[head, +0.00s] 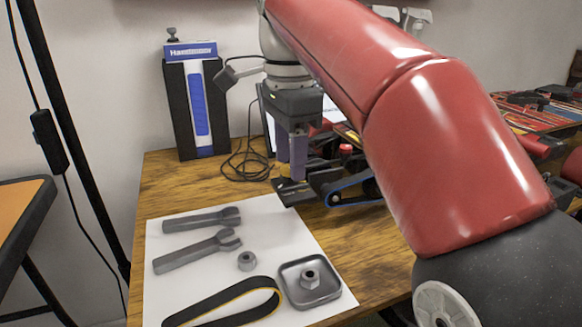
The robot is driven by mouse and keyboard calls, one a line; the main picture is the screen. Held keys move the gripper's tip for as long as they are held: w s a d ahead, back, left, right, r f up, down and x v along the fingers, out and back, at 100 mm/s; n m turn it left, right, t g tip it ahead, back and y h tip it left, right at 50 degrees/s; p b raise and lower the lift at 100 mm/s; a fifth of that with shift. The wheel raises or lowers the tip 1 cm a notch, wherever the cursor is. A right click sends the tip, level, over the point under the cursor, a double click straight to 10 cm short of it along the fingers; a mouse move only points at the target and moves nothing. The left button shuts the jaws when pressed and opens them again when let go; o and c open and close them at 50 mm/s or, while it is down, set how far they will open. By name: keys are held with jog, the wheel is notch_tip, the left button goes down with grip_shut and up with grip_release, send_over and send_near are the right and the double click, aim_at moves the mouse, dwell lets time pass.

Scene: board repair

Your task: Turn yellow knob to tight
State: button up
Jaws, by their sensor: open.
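No yellow knob shows in the head view; it may be hidden behind my gripper or my red arm. My gripper (291,172) points down over the wooden table, its fingers open. Its tips are just above or at a dark mechanism (297,188); I cannot tell if they touch it. A black belt with a blue edge (352,189) runs from this mechanism to the right, behind my arm. A small red round part (346,148) sits behind the belt.
A black-blue case (198,102) stands behind. A loose cable (247,163) lies nearby.

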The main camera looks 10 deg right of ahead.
jog(key=shift+f, duration=0.5)
jog(key=shift+c, duration=0.3)
jog(key=c, duration=0.9)
jog(key=shift+r+n+p, duration=0.25)
jog(key=shift+n+p, duration=0.6)
jog(key=shift+n, duration=0.05)
jog(key=shift+f+n+p, duration=0.2)
jog(key=shift+n+p, duration=0.1)
jog(key=shift+n, duration=0.4)
jog(key=o, duration=1)
jog(key=shift+c, duration=0.2)
notch_tip(320, 180, up, 8)
jog(key=p, duration=0.2)
jog(key=shift+f+p, duration=0.1)
jog(key=shift+p, duration=0.2)
